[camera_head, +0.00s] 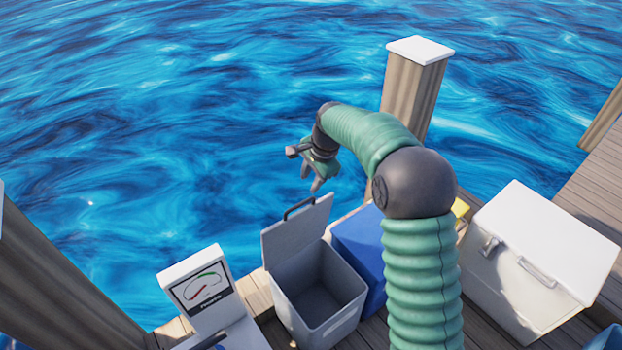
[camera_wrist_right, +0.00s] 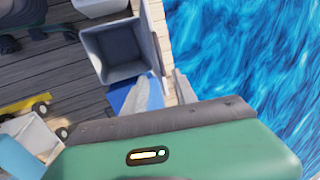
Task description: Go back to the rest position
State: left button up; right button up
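My right gripper (camera_head: 311,182) hangs above and behind the open grey bin, with the water behind it in the head view. Its fingers point down and are apart with nothing between them. In the right wrist view the two pale fingers of this gripper (camera_wrist_right: 167,85) also stand apart, over the dock edge beside the bin. The green right arm is raised and bent, coming up from the bottom of the head view. My left gripper is not in view.
The grey bin (camera_head: 341,300) has its lid (camera_head: 297,228) raised. A blue box (camera_head: 360,245) stands beside it. A gauge (camera_head: 203,292) is at left, a white cooler (camera_head: 535,255) at right. A wooden post (camera_head: 413,95) rises behind the arm. Open water lies beyond the dock.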

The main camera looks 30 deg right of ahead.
jog(key=s+a+f+n, duration=0.2)
jog(key=s+a+n, duration=0.3)
jog(key=s, duration=0.3)
jog(key=s+a+f+n, duration=0.3)
jog(key=s+a+n, duration=0.2)
jog(key=s, duration=0.3)
jog(key=s+a+f+n+g, duration=0.1)
jog(key=s+a+f+n, duration=0.2)
jog(key=s+a+n, duration=0.2)
jog(key=shift+s+a+n, duration=0.35)
jog(key=shift+s+n, duration=0.65)
jog(key=shift+s, duration=1.05)
jog(key=shift+a+r, duration=0.1)
jog(key=shift+a, duration=0.2)
jog(key=shift+d, duration=0.15)
